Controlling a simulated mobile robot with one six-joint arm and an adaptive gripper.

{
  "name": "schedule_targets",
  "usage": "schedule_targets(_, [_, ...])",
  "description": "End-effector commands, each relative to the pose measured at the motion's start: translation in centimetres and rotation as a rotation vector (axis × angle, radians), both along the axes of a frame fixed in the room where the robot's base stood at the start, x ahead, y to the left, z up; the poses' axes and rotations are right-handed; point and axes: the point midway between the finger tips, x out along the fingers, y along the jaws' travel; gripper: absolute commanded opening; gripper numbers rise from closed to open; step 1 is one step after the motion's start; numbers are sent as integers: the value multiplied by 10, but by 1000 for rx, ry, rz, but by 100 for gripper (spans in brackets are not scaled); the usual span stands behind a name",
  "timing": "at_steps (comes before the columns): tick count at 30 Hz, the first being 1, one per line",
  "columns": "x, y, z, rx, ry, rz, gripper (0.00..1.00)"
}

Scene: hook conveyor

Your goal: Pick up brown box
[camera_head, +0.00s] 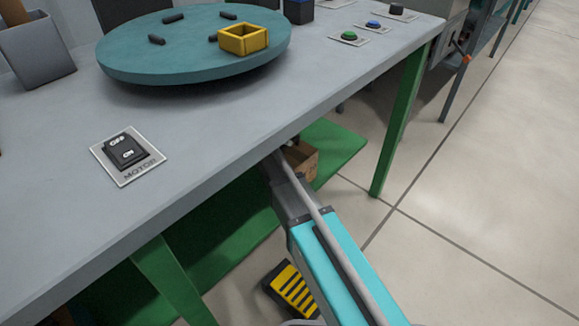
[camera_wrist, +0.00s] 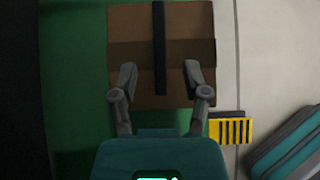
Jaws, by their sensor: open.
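The brown box (camera_head: 302,158) sits on the green lower shelf under the table in the head view, mostly hidden by the tabletop edge and my arm. In the wrist view the brown box (camera_wrist: 130,30) fills the upper middle, with a darker band across it and a black strip along its top. My gripper (camera_wrist: 160,78) is open in the wrist view. Its two fingers show over the near part of the box, one on each side of the black strip. I cannot tell whether they touch the box. In the head view the fingers are hidden under the table.
The green shelf (camera_head: 335,146) and grey tabletop (camera_head: 200,130) border my arm. A green leg (camera_head: 400,120) stands to the right. A yellow-and-black striped block (camera_head: 290,289) is near the floor; it also shows in the wrist view (camera_wrist: 230,131). Open tiled floor lies right.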

Motion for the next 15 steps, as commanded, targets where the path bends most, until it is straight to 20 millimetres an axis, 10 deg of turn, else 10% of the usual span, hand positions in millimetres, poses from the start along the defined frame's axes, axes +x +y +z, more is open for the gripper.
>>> schedule_targets(15, [12, -9, -18, 0, 0, 0, 60])
